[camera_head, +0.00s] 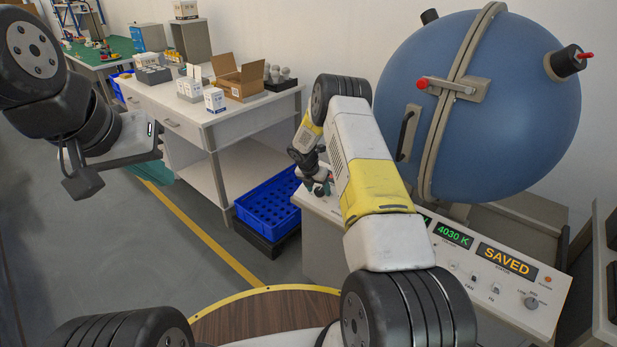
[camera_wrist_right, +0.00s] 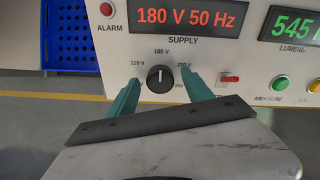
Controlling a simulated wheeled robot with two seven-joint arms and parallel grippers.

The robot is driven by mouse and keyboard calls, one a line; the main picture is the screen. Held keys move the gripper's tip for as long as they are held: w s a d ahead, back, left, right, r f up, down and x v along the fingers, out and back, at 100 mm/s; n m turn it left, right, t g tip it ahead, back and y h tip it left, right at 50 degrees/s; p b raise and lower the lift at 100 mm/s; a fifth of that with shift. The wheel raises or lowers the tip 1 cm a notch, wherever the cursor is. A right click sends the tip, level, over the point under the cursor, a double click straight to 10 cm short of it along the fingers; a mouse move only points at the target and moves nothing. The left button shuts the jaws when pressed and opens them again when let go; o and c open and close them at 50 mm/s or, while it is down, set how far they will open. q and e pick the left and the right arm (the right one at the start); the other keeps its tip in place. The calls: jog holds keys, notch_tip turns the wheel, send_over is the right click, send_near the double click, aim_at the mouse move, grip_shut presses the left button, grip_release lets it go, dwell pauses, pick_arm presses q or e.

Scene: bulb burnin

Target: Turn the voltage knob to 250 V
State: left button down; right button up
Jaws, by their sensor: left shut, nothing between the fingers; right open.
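The voltage knob (camera_wrist_right: 160,79) is a black round knob on the white panel under the SUPPLY label. Its white pointer aims up at the 180 V mark. Marks for 110, 220 and 250 V sit around it. The red supply display (camera_wrist_right: 188,17) reads 180 V 50 Hz. My right gripper (camera_wrist_right: 163,82) is open, its teal fingers on either side of the knob with visible gaps. In the head view the right gripper (camera_head: 318,186) is at the panel's left end, and my arm hides part of the panel. My left gripper (camera_head: 158,173) is shut and empty, far from the panel.
A red switch (camera_wrist_right: 229,79) and the green MEASURE button (camera_wrist_right: 279,83) are right of the knob. A blue crate (camera_head: 268,205) stands left of the console. The large blue sphere (camera_head: 490,100) rises behind it. A white table (camera_head: 235,125) with boxes is further left.

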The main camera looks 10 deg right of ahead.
jog(key=shift+d+f, duration=0.1)
jog(key=shift+f, duration=0.15)
jog(key=shift+c, duration=0.2)
grip_shut()
